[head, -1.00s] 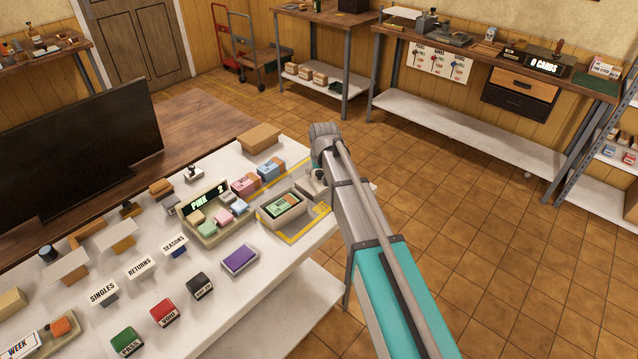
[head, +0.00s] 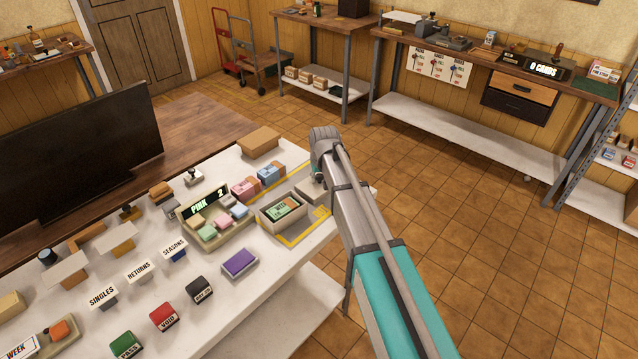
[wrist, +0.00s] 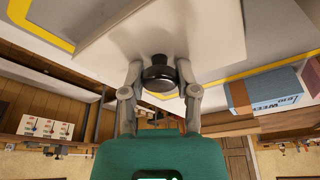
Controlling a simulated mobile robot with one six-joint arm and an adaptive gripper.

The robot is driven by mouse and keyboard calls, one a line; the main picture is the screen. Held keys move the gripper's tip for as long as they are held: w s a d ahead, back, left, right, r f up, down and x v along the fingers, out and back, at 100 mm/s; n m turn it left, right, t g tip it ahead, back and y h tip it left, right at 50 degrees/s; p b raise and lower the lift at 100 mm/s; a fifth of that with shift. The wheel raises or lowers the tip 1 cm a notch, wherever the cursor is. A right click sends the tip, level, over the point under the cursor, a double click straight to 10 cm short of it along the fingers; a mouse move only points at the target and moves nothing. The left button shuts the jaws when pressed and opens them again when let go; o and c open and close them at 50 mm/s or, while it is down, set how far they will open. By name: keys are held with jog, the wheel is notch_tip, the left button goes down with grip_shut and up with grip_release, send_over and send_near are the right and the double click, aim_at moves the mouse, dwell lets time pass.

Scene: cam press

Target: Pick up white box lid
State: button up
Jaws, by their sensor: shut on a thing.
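My gripper (wrist: 160,74) is shut on the round black knob (wrist: 158,84) of the white box lid (wrist: 155,35) in the wrist view. One finger stands on each side of the knob. The lid's pale flat face fills much of the top of that view. In the head view, a pale edge of the lid (head: 306,193) shows beside my gripper (head: 318,182), and the arm hides the rest. I cannot tell whether the lid touches the surface below. An open pale box (head: 272,220) with a green pack (head: 284,207) inside is just left of it.
A yellow outline (head: 290,241) marks the white table around the box. Blue and pink packs (head: 268,174) and a cardboard box (head: 259,138) are behind. A divided tray (head: 208,238) and a purple block (head: 239,263) are to the left. Open floor (head: 440,220) lies right.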

grip_shut()
jog(key=shift+r, duration=0.15)
notch_tip(320, 180, up, 3)
jog(key=p, duration=0.3)
jog(key=shift+f, duration=0.2)
jog(key=s+d+r+p, duration=0.7)
jog(key=d+r+p, duration=0.3)
jog(key=d, duration=0.2)
jog(key=shift+s, duration=0.15)
jog(key=shift+f+b, duration=0.55)
jog(key=shift+b, duration=0.05)
